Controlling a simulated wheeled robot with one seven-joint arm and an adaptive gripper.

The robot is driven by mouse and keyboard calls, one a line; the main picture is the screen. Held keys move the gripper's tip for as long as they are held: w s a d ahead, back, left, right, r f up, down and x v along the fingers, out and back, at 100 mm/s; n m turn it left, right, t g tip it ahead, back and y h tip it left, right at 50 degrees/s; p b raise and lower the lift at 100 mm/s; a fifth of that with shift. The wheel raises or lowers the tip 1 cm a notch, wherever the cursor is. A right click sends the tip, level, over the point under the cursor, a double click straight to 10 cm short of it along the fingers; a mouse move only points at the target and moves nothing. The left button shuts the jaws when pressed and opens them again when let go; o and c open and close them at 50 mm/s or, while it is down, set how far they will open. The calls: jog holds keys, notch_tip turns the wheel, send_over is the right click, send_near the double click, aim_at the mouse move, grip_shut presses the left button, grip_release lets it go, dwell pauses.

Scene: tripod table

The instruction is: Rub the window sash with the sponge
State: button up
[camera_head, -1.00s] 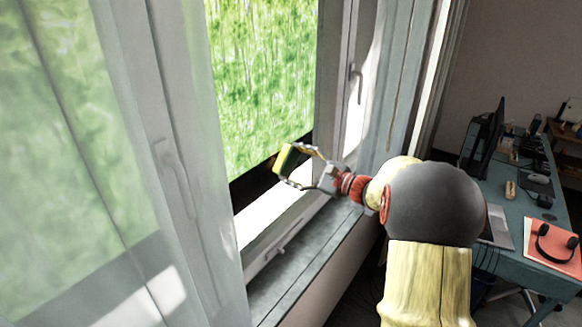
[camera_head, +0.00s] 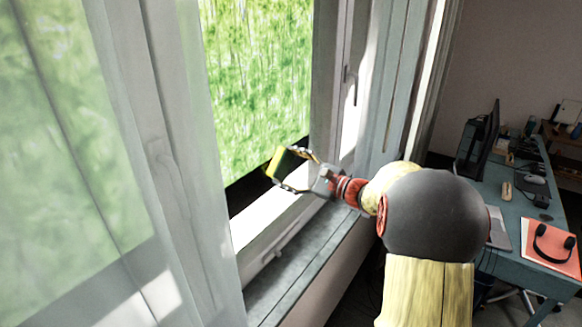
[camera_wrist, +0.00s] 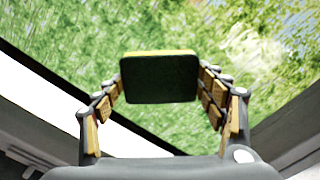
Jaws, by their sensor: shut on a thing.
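The sponge (camera_head: 288,160) is yellow with a dark green face. My gripper (camera_head: 290,168) is shut on the sponge and holds it over the sill side of the open window. In the wrist view the sponge (camera_wrist: 160,78) sits between the two fingers, its dark face toward the camera, with greenery behind it. The window sash (camera_head: 178,160) is a pale frame with a handle, at the left behind a sheer curtain. The gripper is to the right of this sash, apart from it in the picture. Another frame part with a handle (camera_head: 350,80) stands to the right of the opening.
A sheer curtain (camera_head: 80,150) covers the left side. The grey sill (camera_head: 300,255) runs below the opening. A blue desk (camera_head: 520,210) with a monitor (camera_head: 478,145), a laptop, and headphones (camera_head: 552,243) on an orange folder stands at the right.

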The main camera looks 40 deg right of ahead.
aim_at(254, 179)
jog(key=shift+s+a+b, duration=0.55)
jog(key=shift+a, duration=1.1)
jog(key=shift+s+a+b, duration=0.55)
jog(key=shift+a, duration=1.1)
jog(key=shift+s+a+b, duration=0.55)
jog(key=shift+a, duration=1.1)
jog(key=shift+v, duration=2.95)
jog(key=shift+d, duration=0.1)
jog(key=shift+v, duration=1.45)
